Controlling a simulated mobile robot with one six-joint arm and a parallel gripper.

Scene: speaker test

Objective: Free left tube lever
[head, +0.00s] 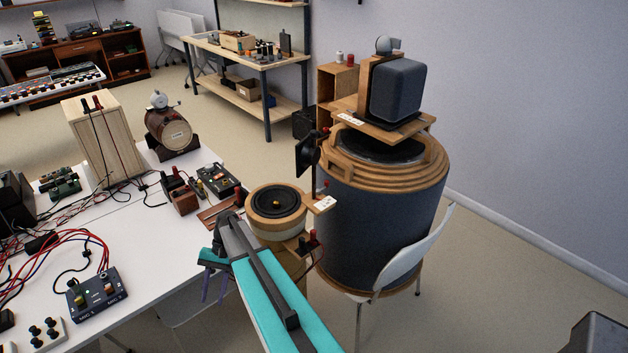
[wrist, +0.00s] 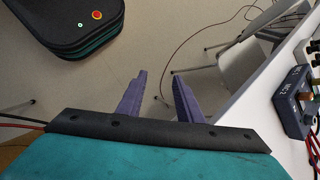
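A small upright tube (head: 272,231) with a wooden rim and black speaker cone stands at the table's edge. A much larger dark tube (head: 375,225) with a wooden top stands to its right. Small red-tipped fittings (head: 313,238) sit beside the small tube; I cannot tell whether one is the lever. My gripper (head: 214,288) has purple fingers that point down, left of and below the small tube, partly hidden by my teal arm. In the wrist view my gripper (wrist: 158,85) is open, with nothing between its fingers. Neither tube shows in the wrist view.
The white table (head: 130,270) holds cables and a switch box (head: 97,293), which also shows in the wrist view (wrist: 298,100). A white chair (head: 412,255) stands against the large tube. A wooden box (head: 103,135) and a barrel (head: 168,130) stand farther back. Floor shows below my fingers.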

